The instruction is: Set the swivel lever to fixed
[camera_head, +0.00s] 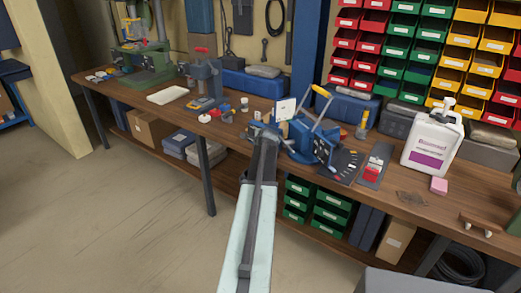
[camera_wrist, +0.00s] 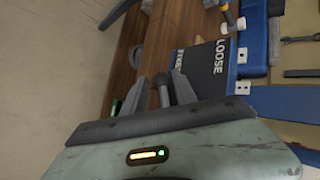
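In the wrist view, a dark upright rod with a rounded end (camera_wrist: 163,88), which looks like the swivel lever, stands between the two fingers of my gripper (camera_wrist: 162,94). The fingers are apart, with a gap visible on the left side; whether the right one touches cannot be told. Beyond it is a dark plate (camera_wrist: 207,66) lettered LOOSE, with a second word partly hidden at its edge. In the head view, my gripper (camera_head: 265,130) is at the left side of a blue vise (camera_head: 312,143) on the bench; the lever cannot be made out there.
A yellow-handled lever (camera_head: 322,92) rises from the vise. A white card (camera_head: 286,109) stands behind my gripper.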

